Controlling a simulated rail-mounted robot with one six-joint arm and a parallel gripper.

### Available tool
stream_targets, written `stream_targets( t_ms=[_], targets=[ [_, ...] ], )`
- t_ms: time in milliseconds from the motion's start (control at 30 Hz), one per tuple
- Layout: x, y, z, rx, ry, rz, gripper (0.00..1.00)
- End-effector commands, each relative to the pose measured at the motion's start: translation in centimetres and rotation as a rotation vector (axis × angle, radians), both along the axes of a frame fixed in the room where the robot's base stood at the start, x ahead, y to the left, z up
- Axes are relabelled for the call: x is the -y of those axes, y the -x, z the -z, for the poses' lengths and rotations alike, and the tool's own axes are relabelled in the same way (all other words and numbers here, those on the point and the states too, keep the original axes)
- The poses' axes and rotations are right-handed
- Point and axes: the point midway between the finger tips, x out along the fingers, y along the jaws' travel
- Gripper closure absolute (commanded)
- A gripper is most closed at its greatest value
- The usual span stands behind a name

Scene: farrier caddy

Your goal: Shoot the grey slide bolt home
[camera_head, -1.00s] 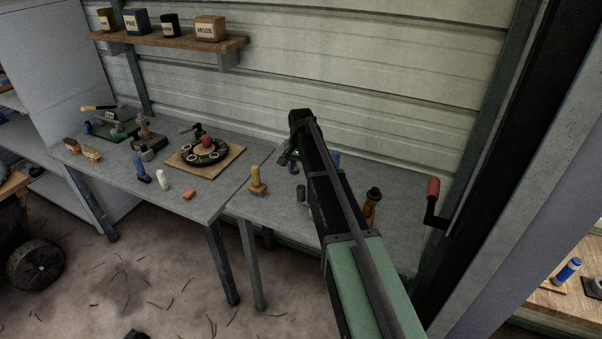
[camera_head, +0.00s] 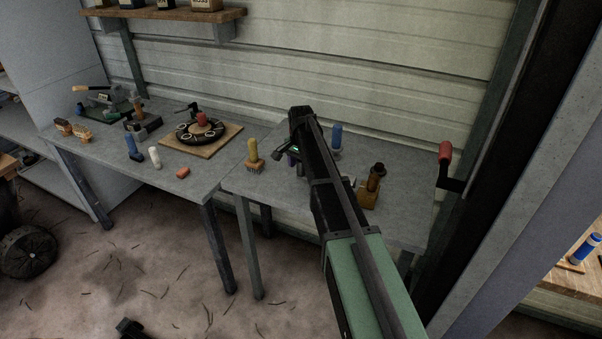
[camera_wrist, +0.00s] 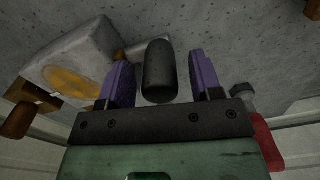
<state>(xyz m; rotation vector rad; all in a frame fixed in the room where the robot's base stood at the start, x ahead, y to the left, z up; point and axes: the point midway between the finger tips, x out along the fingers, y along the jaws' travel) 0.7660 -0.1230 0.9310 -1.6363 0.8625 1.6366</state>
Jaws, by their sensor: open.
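A dark grey rounded knob (camera_wrist: 159,72), which may be the slide bolt's handle, stands between the fingers in the wrist view. My gripper (camera_wrist: 160,78) is open, with a purple finger on each side of the knob and a visible gap on both sides. A pale metal piece shows just behind the knob, partly hidden by it. In the head view my gripper (camera_head: 292,158) is over the right bench, largely hidden by my own arm. The bolt cannot be made out there.
In the wrist view a pale block with an orange disc (camera_wrist: 78,78) lies left of the fingers, and a red object (camera_wrist: 262,143) lies at lower right. On the bench are a yellow-handled brush (camera_head: 254,155), a blue handle (camera_head: 337,138) and a brown-topped wooden piece (camera_head: 371,188).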

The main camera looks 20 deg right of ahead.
Motion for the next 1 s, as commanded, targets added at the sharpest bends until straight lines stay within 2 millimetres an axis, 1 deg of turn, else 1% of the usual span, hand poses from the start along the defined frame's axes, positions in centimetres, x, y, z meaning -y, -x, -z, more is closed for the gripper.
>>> stream_targets(
  t_ms=[133, 167, 500, 533, 667, 767, 900, 1000],
  targets=[
    [0.0, 0.0, -0.2, 0.0, 0.0, 0.0, 0.41],
    [0.0, 0.0, -0.2, 0.0, 0.0, 0.0, 0.44],
    [0.0, 0.0, -0.2, 0.0, 0.0, 0.0, 0.96],
    [0.0, 0.0, -0.2, 0.0, 0.0, 0.0, 1.0],
    [0.1, 0.1, -0.2, 0.0, 0.0, 0.0, 1.0],
    [0.7, 0.8, -0.2, 0.0, 0.0, 0.001, 1.0],
    [2.1, 2.1, -0.2, 0.0, 0.0, 0.001, 1.0],
    [2.3, 2.3, -0.2, -0.001, 0.001, 0.0, 1.0]
  ],
)
